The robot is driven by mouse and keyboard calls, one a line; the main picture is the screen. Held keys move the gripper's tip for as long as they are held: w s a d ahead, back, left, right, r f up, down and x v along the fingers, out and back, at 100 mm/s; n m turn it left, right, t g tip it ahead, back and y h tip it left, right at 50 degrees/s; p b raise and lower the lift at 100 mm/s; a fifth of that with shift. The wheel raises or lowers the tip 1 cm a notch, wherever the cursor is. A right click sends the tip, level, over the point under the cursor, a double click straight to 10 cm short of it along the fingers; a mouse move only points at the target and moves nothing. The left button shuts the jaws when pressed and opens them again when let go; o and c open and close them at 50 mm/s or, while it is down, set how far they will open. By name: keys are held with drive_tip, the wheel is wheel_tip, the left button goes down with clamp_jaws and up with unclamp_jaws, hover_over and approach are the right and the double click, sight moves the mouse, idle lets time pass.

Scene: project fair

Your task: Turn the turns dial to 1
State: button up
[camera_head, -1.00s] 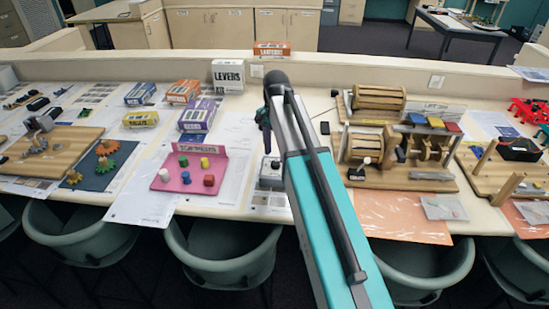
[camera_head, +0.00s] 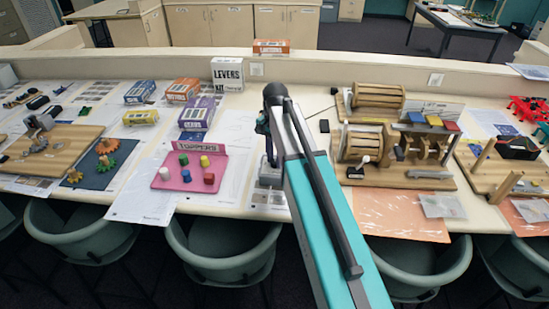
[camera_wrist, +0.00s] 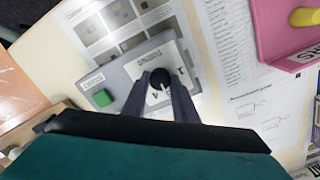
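The turns dial is a round black knob (camera_wrist: 160,79) with a white pointer mark, on a white plate marked TURNS in the wrist view. The mark points toward the lower right in that view; the figures 1 and 4 can be read beside the knob. The plate sits on a grey box (camera_wrist: 112,73) with a green button (camera_wrist: 102,97). My gripper (camera_wrist: 160,78) is open, with one finger on each side of the knob; contact cannot be seen. In the head view the box (camera_head: 268,181) is partly hidden by my arm, and the knob is hidden.
A pink toppers board (camera_head: 186,178) with coloured pegs stands left of the box. A wooden board (camera_head: 400,172) with drums stands to the right. The levers kit box (camera_head: 228,73) is behind. Printed sheets lie flat around the grey box, and chairs stand at the table's front.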

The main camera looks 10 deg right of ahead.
drive_tip(key=shift+c, duration=1.2)
drive_tip(key=shift+n, duration=0.3)
drive_tip(key=n, duration=0.6)
drive_tip(key=shift+n, duration=0.4)
drive_tip(key=n, duration=0.8)
drive_tip(key=shift+n, duration=0.3)
